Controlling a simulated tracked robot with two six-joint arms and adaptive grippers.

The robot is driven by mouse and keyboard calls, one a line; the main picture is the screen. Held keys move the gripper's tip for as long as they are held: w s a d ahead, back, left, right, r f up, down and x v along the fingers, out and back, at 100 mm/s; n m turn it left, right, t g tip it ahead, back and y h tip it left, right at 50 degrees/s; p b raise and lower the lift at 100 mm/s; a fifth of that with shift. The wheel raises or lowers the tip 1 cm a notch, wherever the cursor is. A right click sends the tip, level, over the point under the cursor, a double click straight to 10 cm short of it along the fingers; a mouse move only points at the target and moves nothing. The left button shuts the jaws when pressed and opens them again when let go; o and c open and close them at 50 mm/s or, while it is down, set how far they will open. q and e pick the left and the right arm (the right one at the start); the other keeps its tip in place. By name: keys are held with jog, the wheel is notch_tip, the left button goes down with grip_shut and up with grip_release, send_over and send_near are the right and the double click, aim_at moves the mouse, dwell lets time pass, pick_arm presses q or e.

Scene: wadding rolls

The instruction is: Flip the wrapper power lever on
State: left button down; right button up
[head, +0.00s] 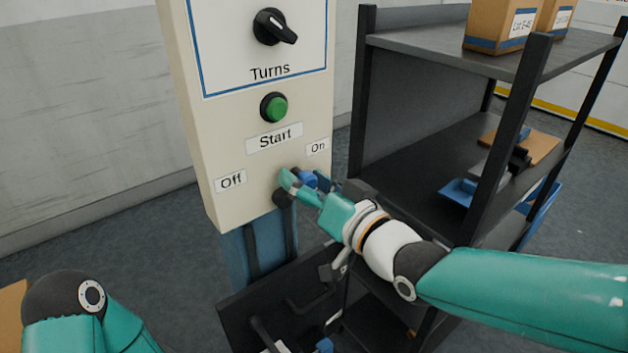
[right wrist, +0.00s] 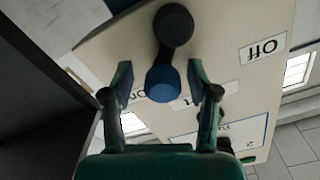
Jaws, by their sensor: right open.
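The power lever has a black pivot (right wrist: 173,25) and a round blue knob (right wrist: 162,82) in the right wrist view. In the head view the blue knob (head: 308,178) shows between my fingers, low on the cream panel (head: 212,130). The "Off" label (head: 230,181) is left of the lever and the "On" label (head: 317,147) is at its upper right. The lever leans up and to the right, toward "On". My right gripper (head: 303,183) is open, with one finger on each side of the knob and gaps showing. My left gripper is out of view.
Above the lever are a green Start button (head: 274,107) and a black Turns dial (head: 273,27). A dark shelf rack (head: 420,140) stands close on the right, with boxes (head: 500,22) on top and a blue tray (head: 460,194) lower down.

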jog(key=v, duration=1.2)
dwell(0.3)
